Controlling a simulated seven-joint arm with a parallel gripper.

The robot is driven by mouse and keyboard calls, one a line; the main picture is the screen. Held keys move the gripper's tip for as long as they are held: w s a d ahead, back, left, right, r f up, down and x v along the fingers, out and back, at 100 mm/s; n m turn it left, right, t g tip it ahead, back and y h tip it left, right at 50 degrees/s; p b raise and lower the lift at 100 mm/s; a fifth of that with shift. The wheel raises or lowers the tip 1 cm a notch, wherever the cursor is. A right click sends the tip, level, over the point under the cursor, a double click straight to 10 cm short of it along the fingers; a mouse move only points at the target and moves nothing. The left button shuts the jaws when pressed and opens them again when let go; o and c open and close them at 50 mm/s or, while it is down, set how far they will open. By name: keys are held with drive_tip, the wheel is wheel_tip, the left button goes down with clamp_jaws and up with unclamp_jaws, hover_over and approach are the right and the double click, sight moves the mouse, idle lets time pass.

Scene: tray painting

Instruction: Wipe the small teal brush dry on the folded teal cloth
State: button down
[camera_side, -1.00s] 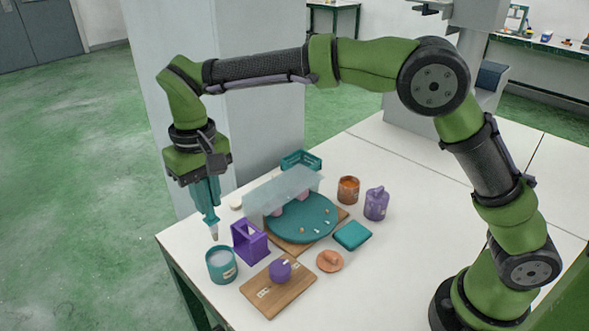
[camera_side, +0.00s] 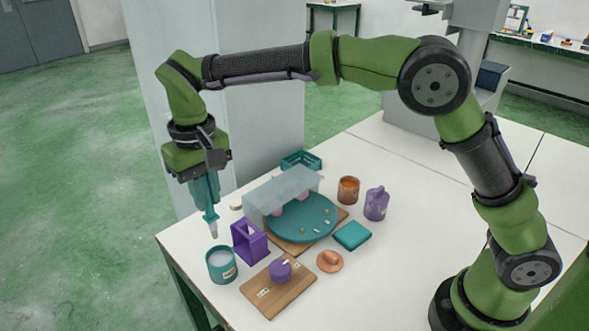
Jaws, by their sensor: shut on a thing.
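The small teal brush (camera_side: 211,218) hangs from my gripper (camera_side: 206,188), bristles down, at the left of the work area. My gripper is shut on its handle. The pale bristle tip is in the air, just above and behind the teal pot (camera_side: 221,265) with whitish contents, and left of the purple stand. The folded teal cloth (camera_side: 352,236) lies flat on the table to the right of the round teal tray, well apart from the brush. Whether the bristles are wet is too small to tell.
A purple stand (camera_side: 250,241) is beside the pot. A wooden board with a purple knob (camera_side: 281,271), an orange piece (camera_side: 330,261), an orange jar (camera_side: 348,190) and a purple bottle (camera_side: 376,204) stand around.

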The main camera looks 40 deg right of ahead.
drive_tip(key=shift+w+d, duration=0.1)
drive_tip(key=shift+d, duration=0.05)
drive_tip(key=s+d+r+m+h, duration=0.1)
drive_tip(key=s+d+m, duration=0.1)
drive_tip(key=d, duration=1.1)
drive_tip(key=s+d+f+n+g+h, duration=0.1)
drive_tip(key=s+d+f+n, duration=0.1)
drive_tip(key=s+d+f, duration=0.7)
drive_tip(key=shift+s+d+f, duration=0.15)
drive_tip(key=shift+s+d, duration=0.35)
drive_tip(key=shift+d, duration=0.85)
drive_tip(key=shift+f, duration=0.55)
drive_tip(key=shift+a, duration=0.1)
